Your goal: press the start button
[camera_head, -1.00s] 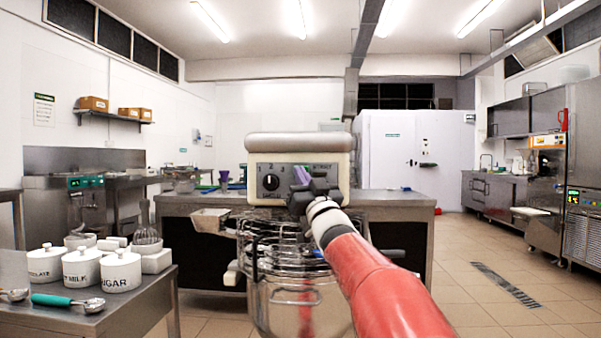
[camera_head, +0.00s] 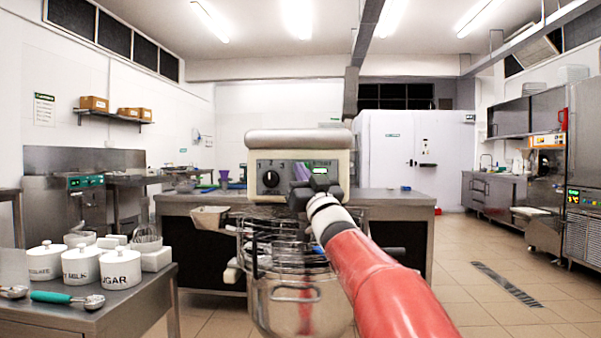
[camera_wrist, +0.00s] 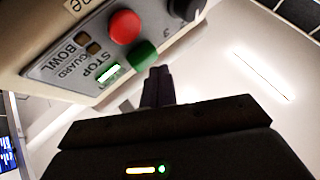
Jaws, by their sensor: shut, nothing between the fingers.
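The start button looks to be the round green button (camera_wrist: 143,55) on the machine's front panel (camera_wrist: 85,58) in the wrist view. A larger red button (camera_wrist: 124,27) sits beside it. My gripper (camera_wrist: 158,72) is shut and empty, its dark purple fingertips right by the green button's edge; I cannot tell whether they touch. In the head view my gripper (camera_head: 301,172) is in front of the right half of the mixer's control head (camera_head: 256,168) and hides both buttons. A small display (camera_head: 320,169) glows green there, and also in the wrist view (camera_wrist: 108,74).
A black dial (camera_head: 270,179) is left on the panel. Below the head are a wire guard and a metal bowl (camera_head: 290,300). A side table (camera_head: 135,305) with white jars and a scoop is at the left. Tiled floor at the right is open.

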